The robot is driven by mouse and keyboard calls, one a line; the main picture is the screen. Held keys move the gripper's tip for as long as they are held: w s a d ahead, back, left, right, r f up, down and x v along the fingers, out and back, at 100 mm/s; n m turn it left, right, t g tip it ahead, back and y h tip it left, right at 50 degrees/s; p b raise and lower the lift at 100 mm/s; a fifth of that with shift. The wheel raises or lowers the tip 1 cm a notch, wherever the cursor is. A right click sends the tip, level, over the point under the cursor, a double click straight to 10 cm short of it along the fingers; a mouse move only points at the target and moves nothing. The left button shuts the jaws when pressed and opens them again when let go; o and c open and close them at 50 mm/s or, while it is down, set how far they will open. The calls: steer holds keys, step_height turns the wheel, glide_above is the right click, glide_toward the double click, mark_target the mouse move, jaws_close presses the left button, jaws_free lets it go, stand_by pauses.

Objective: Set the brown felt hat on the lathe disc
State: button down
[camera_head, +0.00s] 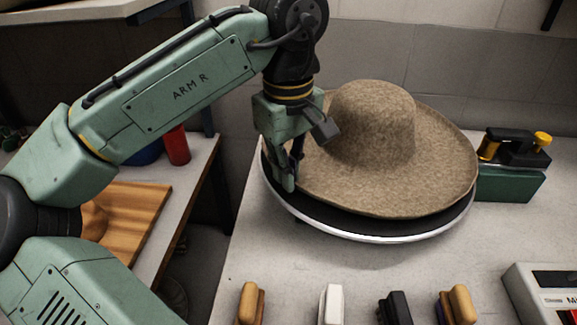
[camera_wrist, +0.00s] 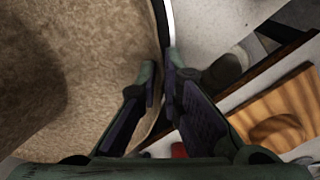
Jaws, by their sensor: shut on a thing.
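The brown felt hat (camera_head: 372,125) is crown up over the lathe disc (camera_head: 345,224), a wide dark disc with a pale rim. The brim covers most of the disc, and a dark strip shows along the front. I cannot tell whether the brim rests on the disc or hangs just above it. My gripper (camera_head: 290,176) is at the left edge of the brim, pointing down, and is shut on it. In the wrist view the hat (camera_wrist: 85,75) fills the left side, with its brim edge between the fingers (camera_wrist: 160,78) and the pale disc rim (camera_wrist: 168,20) beyond.
A green block with a black and yellow tool (camera_head: 515,160) stands close to the right of the disc. Several brushes (camera_head: 330,304) line the table's front, and a white box (camera_head: 548,292) is at front right. A side table (camera_head: 195,160) at left holds a red cup (camera_head: 176,146) and wooden board (camera_head: 128,220).

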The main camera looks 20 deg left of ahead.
steer(key=shift+f+b, duration=0.35)
steer(key=shift+f, duration=0.4)
stand_by(0.3)
steer(key=c, duration=1.7)
jaws_free()
